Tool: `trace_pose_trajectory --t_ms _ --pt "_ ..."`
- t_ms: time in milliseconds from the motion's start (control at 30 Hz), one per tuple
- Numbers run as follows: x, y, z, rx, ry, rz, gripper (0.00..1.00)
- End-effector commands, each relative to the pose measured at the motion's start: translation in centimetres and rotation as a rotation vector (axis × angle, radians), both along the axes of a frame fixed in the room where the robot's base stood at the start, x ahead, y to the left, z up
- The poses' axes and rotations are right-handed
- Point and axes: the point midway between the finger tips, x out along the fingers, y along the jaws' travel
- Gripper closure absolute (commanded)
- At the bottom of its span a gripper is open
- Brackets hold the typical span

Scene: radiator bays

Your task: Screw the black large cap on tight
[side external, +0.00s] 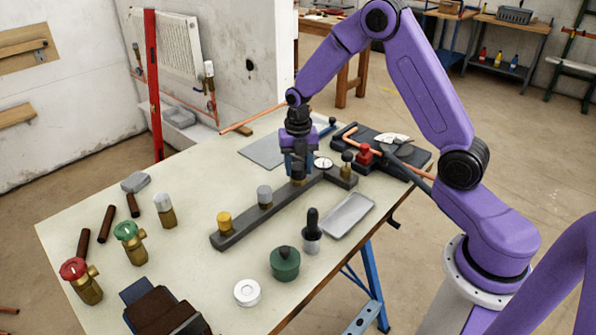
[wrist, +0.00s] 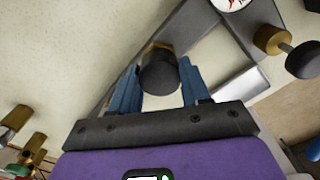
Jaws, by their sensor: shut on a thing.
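The black large cap (wrist: 160,74) sits between my blue fingertips in the wrist view, against the brass fitting (wrist: 158,47) behind it. My gripper (side external: 298,176) points down over the dark bar (side external: 240,229) on the bench and is shut on the cap; it also shows in the wrist view (wrist: 160,78). In the side view the fingers hide the cap, and only a little brass shows beneath them. I cannot tell how far the cap is threaded.
A dark-knobbed brass valve (side external: 347,164) is close on the right. A grey tray (side external: 348,214) and green pot (side external: 285,264) stand in front.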

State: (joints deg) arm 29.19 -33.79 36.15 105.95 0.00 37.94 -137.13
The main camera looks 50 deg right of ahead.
Motion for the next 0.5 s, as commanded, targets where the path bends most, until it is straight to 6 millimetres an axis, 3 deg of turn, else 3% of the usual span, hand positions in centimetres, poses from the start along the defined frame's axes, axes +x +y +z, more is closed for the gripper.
trace_pose_trajectory --t_ms 500 --pt "0.04 0.00 -0.01 0.000 -0.001 -0.635 0.93"
